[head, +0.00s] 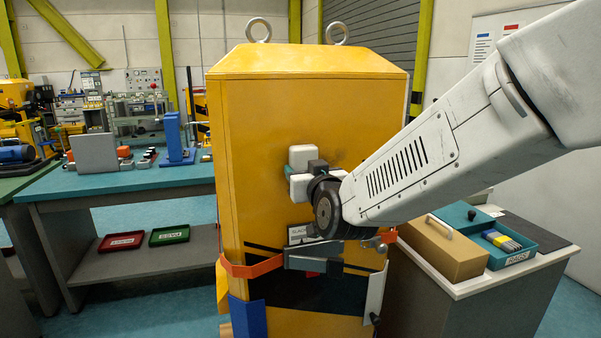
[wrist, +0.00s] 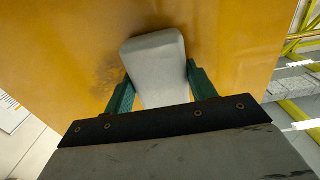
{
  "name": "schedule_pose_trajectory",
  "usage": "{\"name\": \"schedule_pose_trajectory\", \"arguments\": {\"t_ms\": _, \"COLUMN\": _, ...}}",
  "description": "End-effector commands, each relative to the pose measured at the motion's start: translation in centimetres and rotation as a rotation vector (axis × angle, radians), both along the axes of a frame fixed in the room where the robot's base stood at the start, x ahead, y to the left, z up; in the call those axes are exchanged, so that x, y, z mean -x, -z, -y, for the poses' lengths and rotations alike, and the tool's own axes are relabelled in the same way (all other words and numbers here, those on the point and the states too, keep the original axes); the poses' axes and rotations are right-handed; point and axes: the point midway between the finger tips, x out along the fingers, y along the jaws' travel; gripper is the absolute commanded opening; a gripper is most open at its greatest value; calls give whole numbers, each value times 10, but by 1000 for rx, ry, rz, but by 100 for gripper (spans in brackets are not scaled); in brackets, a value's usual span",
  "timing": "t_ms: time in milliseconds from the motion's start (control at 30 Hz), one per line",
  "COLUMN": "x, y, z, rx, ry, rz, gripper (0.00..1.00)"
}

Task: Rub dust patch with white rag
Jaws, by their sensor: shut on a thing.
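The white rag (wrist: 155,62) is a pale, rounded pad between the two green fingers of my gripper (wrist: 158,82) in the wrist view. The gripper is shut on it. In the head view the rag (head: 303,156) shows in front of the yellow cabinet face, above my gripper (head: 294,170). The dust patch (wrist: 108,76) is a dark, faint smudge on the yellow panel, left of the rag in the wrist view. Part of it is hidden behind the rag and gripper. I cannot tell whether the rag touches the panel.
The yellow cabinet (head: 235,170) fills the middle. An orange bracket (head: 250,268) and a metal latch bar (head: 312,263) cross its front below my gripper. A side table at right holds a tan box (head: 443,248) and a teal rag tray (head: 512,250). A workbench (head: 120,183) stands at left.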

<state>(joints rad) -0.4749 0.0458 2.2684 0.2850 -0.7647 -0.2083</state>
Motion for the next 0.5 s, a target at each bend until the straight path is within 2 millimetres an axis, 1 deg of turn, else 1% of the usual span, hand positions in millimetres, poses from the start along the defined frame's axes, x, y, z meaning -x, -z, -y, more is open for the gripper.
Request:
{"name": "schedule_pose_trajectory", "arguments": {"t_ms": 33, "x": -1, "y": 0, "z": 6, "rx": 1, "ry": 3, "rz": 0, "gripper": 38}}
{"name": "schedule_pose_trajectory", "arguments": {"t_ms": 200, "x": -4, "y": 0, "z": 18, "rx": 1, "ry": 2, "rz": -1, "gripper": 38}}
{"name": "schedule_pose_trajectory", "arguments": {"t_ms": 367, "x": -5, "y": 0, "z": 22, "rx": 0, "ry": 1, "rz": -1, "gripper": 38}}
{"name": "schedule_pose_trajectory", "arguments": {"t_ms": 500, "x": -8, "y": 0, "z": 30, "rx": 2, "ry": 2, "rz": 0, "gripper": 38}}
